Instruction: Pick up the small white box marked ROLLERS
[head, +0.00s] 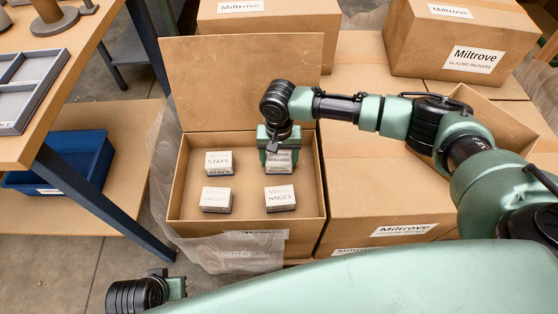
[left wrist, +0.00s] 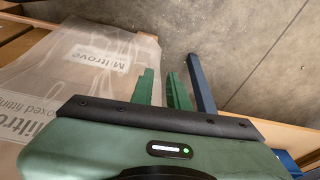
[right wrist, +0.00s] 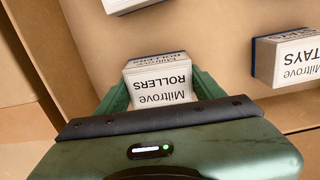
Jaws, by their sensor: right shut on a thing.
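The small white box marked ROLLERS (head: 280,167) is at the back right inside the open cardboard carton (head: 246,231). My right gripper (head: 278,148) reaches down over it. In the right wrist view the ROLLERS box (right wrist: 158,90) sits between the two green fingers of the right gripper (right wrist: 160,80), which is shut on it. I cannot tell whether the box is off the carton floor. My left gripper (left wrist: 163,88) is open and empty in the left wrist view, above the floor beside the carton's plastic wrap.
White boxes marked STAYS (head: 218,162), HINGES (head: 280,198) and another with hard-to-read lettering (head: 216,199) share the carton. Its raised flap (head: 240,75) stands behind. Large Miltrove cartons (head: 375,200) fill the right. A workbench (head: 75,75) and blue bin (head: 70,165) are left.

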